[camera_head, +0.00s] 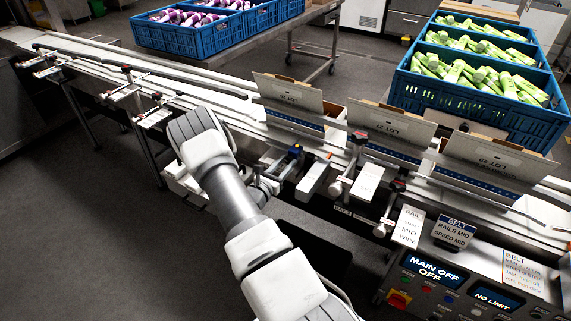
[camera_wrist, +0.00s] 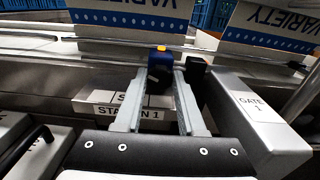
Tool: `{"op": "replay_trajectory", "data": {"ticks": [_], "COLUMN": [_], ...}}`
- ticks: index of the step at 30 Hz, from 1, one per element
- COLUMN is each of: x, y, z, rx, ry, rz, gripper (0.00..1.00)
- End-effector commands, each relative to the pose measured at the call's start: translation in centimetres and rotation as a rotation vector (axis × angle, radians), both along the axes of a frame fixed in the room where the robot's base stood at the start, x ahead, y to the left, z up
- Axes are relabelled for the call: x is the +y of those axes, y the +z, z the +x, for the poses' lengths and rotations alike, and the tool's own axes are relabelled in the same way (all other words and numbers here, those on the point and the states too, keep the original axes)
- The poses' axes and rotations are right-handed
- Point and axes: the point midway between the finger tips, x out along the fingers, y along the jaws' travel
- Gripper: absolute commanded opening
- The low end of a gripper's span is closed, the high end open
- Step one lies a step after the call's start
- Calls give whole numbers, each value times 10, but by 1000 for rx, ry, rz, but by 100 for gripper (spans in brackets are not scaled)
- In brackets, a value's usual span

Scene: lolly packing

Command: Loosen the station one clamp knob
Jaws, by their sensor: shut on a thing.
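A dark blue knob (camera_wrist: 160,77) with an orange mark on top stands above a white plate (camera_wrist: 128,110) reading STATION 1. My gripper (camera_wrist: 160,88) has one finger on each side of this knob and is shut on it. The knob's lower part is partly hidden between the fingers. In the head view the blue knob (camera_head: 296,151) shows at the conveyor's near side, below the open cartons. My arm hides part of my gripper there.
Open cartons (camera_head: 288,103) line the conveyor. The control panel (camera_head: 434,272) is at the lower right. A blue crate (camera_head: 475,110) stands behind.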

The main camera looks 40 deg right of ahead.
Motion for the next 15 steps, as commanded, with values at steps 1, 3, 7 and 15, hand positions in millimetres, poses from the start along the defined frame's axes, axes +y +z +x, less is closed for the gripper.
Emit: {"op": "replay_trajectory", "data": {"ticks": [1, 3, 7, 15], "x": [0, 1, 1, 2], "y": [-1, -1, -1, -1], "z": [0, 0, 1, 2], "rx": [10, 30, 93, 305], "ry": [0, 1, 3, 4], "rz": [-3, -8, -27, -90], "gripper": [0, 0, 0, 0]}}
